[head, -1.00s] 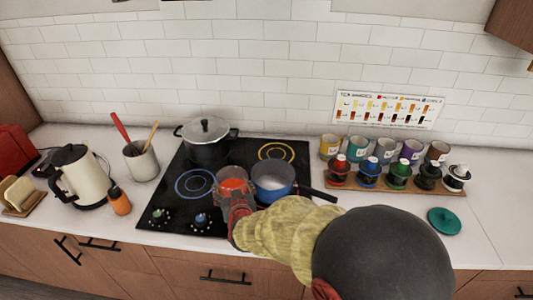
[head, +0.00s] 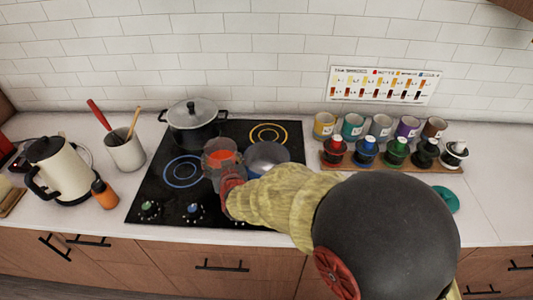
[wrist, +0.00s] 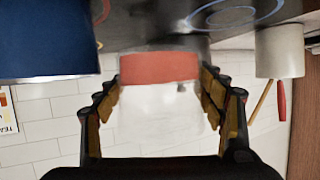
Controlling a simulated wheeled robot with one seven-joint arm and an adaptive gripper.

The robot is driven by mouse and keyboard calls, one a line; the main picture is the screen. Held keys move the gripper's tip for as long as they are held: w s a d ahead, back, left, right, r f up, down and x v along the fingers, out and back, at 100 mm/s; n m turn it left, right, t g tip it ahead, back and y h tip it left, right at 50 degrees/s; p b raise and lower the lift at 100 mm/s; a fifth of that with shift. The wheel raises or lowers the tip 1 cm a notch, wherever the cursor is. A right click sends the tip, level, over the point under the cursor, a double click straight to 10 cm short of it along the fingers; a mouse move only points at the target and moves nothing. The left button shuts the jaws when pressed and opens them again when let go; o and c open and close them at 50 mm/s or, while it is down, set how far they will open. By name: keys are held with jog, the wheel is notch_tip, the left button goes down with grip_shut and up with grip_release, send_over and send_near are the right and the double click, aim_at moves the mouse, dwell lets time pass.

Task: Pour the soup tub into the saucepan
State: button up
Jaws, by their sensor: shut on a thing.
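My gripper (wrist: 160,92) is shut on the soup tub (wrist: 160,112), a clear tub with orange-red soup in it. In the head view the tub (head: 221,157) is held over the hob, just left of the saucepan, and looks about upright. The blue saucepan (head: 267,154) stands on the hob, with a pale inside. My arm hides its front and handle in the head view. In the wrist view the saucepan (wrist: 48,40) shows as a blue wall at the upper left, apart from the tub.
A lidded black pot (head: 194,120) stands behind the tub on the black hob (head: 150,205). A utensil crock (head: 125,152), a kettle (head: 62,170) and an orange bottle (head: 104,194) are at the left. A rack (head: 400,167) of bottles and several cups are at the right.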

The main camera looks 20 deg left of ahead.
aim_at(235, 147)
jog(key=b, duration=0.1)
jog(key=d+r+m+b, duration=0.1)
jog(key=b, duration=0.1)
jog(key=shift+w+r+y, duration=0.25)
jog(key=shift+y, duration=0.15)
jog(key=shift+d+r+m+b, duration=0.2)
jog(key=shift+m+b, duration=0.1)
jog(key=shift+b, duration=0.35)
jog(key=shift+w+d+r+m+y, duration=0.2)
jog(key=shift+d+r+m+y, duration=0.1)
jog(key=shift+r+y, duration=0.2)
jog(key=d+r+m+p, duration=0.1)
jog(key=w+d+r+m+y+p, duration=0.1)
jog(key=p, duration=0.1)
jog(key=shift+g, duration=0.3)
jog(key=shift+w+d+r+m+y+p, duration=0.1)
jog(key=shift+d+r+m+y+p, duration=0.1)
jog(key=shift+r+m+y+p, duration=0.5)
jog(key=shift+f+b, duration=0.3)
jog(key=shift+b, duration=0.05)
jog(key=shift+d+f+m+y, duration=0.1)
jog(key=shift+f+m+y, duration=0.15)
jog(key=shift+m, duration=0.65)
jog(key=shift+w+d+r+m+y, duration=0.1)
jog(key=shift+r+m+y, duration=0.25)
jog(key=shift+r+m, duration=0.3)
jog(key=shift+w+d+f+m+t+y+b, duration=0.1)
jog(key=shift+d+f+m+t+y+b, duration=0.15)
jog(key=shift+f+m+t+b, duration=0.35)
